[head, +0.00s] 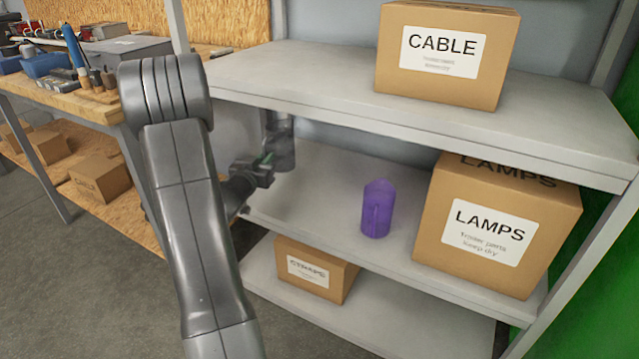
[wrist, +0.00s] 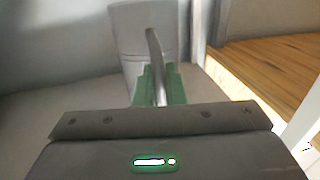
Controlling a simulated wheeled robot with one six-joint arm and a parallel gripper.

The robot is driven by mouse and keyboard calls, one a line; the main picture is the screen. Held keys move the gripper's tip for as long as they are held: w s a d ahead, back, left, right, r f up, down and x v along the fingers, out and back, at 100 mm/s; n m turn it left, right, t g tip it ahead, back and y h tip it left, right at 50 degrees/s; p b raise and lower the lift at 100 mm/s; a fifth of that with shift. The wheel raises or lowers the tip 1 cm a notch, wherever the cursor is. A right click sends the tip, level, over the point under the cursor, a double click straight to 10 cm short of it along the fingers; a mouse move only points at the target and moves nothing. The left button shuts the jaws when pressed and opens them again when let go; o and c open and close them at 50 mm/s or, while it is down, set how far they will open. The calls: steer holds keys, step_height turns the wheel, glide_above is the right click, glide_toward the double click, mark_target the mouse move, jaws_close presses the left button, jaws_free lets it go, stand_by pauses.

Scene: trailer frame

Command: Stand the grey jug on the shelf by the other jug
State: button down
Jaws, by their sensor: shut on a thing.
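The grey jug (head: 284,150) is at the back left of the middle shelf (head: 322,205), close under the upper shelf. I cannot tell whether its base touches the shelf. My gripper (head: 266,163) is shut on the jug's handle. In the wrist view the green fingertips (wrist: 158,88) close around the handle, with the body of the grey jug (wrist: 132,32) behind it, looking upright. The other jug, purple (head: 377,210), stands upright on the middle shelf, to the right of the grey jug and nearer the front, apart from it.
A LAMPS box (head: 488,262) fills the right of the middle shelf. A CABLE box (head: 478,88) stands on the upper shelf (head: 290,82), which overhangs the jugs. Another box (head: 315,272) sits on the bottom shelf. A workbench with tools (head: 60,88) is at left. Shelf room between the jugs is clear.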

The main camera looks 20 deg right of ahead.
step_height(320, 180, down, 10)
steer(key=b, duration=0.3)
steer(key=shift+a+b, duration=0.1)
steer(key=shift+b, duration=0.2)
steer(key=shift+r, duration=0.15)
steer(key=c, duration=1.9)
jaws_free()
steer(key=shift+f, duration=0.25)
steer(key=shift+c, duration=0.2)
steer(key=o, duration=0.4)
steer(key=shift+r, duration=0.1)
steer(key=shift+o, duration=0.2)
steer(key=shift+r, duration=0.3)
steer(key=p+v, duration=0.2)
steer(key=v, duration=1)
